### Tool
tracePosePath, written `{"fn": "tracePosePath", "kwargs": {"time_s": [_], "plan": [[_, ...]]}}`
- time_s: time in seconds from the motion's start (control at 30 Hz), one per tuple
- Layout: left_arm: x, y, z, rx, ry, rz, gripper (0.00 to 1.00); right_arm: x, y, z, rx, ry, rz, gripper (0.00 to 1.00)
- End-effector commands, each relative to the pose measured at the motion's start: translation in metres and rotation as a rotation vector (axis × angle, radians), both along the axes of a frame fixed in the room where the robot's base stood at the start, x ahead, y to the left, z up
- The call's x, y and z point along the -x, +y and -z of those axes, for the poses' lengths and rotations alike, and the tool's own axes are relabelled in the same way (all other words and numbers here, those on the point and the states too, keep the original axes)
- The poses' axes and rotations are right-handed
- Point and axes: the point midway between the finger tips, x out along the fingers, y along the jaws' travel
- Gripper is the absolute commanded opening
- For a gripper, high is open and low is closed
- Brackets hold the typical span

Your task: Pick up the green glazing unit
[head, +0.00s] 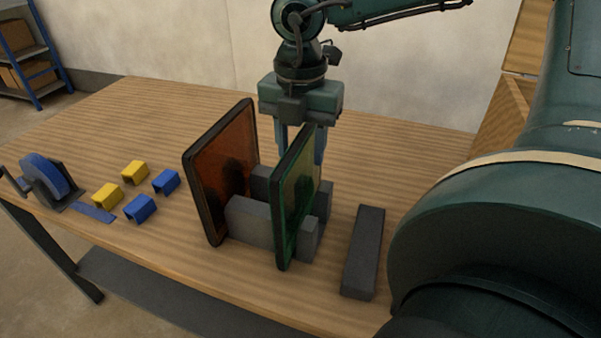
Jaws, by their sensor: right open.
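The green glazing unit (297,200) is a dark-framed pane standing upright, on edge, in a grey slotted rack (249,221) on the wooden table. My right gripper (301,152) points down from above, just behind the upper part of the green unit. It is open with nothing seen between its blue-grey fingers. The green unit hides part of the fingers, so I cannot tell whether they touch it. An orange glazing unit (222,172) stands upright in the same rack to the left. My left gripper is not in view.
A long grey block (363,252) lies right of the rack. Several small yellow (107,195) and blue (140,208) blocks and a blue wheel in a dark holder (46,177) sit at the left. The table (190,110) is clear at the back left.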

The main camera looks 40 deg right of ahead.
Motion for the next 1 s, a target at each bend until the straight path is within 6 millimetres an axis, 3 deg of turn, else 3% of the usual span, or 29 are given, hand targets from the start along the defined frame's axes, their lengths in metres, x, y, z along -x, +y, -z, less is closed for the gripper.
{"fn": "tracePosePath", "kwargs": {"time_s": [0.13,0.4,0.93,1.0], "plan": [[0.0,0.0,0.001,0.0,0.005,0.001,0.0,0.0,0.0,0.018,-0.001,0.002,0.001,0.44],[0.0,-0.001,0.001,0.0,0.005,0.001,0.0,0.0,0.0,0.021,-0.001,-0.003,0.001,0.44],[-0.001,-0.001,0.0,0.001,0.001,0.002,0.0,0.0,0.0,0.021,-0.001,-0.002,0.001,0.01],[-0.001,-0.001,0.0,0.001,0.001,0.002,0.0,0.0,0.0,0.021,-0.001,-0.002,0.001,0.0]]}}
